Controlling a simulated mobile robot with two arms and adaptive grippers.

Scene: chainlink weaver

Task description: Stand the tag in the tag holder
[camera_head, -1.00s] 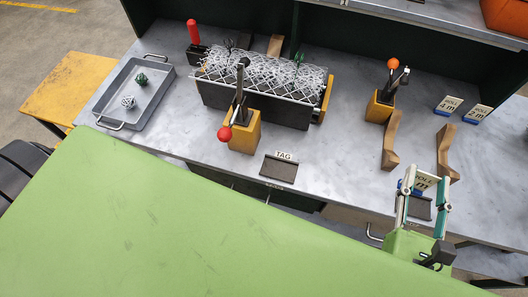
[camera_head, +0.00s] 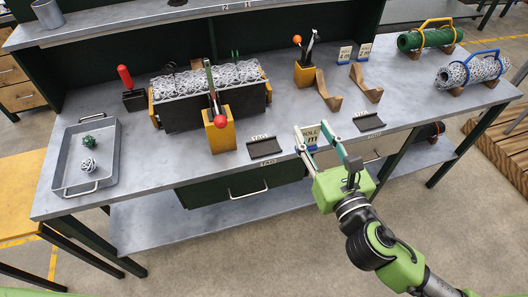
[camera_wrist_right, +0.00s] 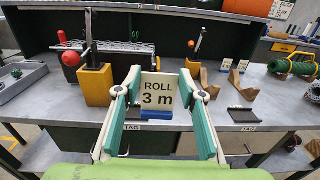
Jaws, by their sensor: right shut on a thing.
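The tag (camera_head: 309,138) is a white plate reading "ROLL 3 m" on a blue foot. My right gripper (camera_head: 320,140) is shut on it and holds it upright in front of the bench's front edge; the tag faces the camera in the right wrist view (camera_wrist_right: 158,95). A dark flat tag holder (camera_head: 270,147) marked "TAG" lies at the bench front, left of the gripper. My left gripper is not in view.
Two tags stand at the back (camera_head: 345,54). Wooden cradles (camera_head: 328,92) and lever stands (camera_head: 219,130) rise from the bench. A wire-mesh machine (camera_head: 210,95) and a grey tray (camera_head: 112,165) are at left, a green roll (camera_head: 425,38) and a wire roll (camera_head: 455,76) at right.

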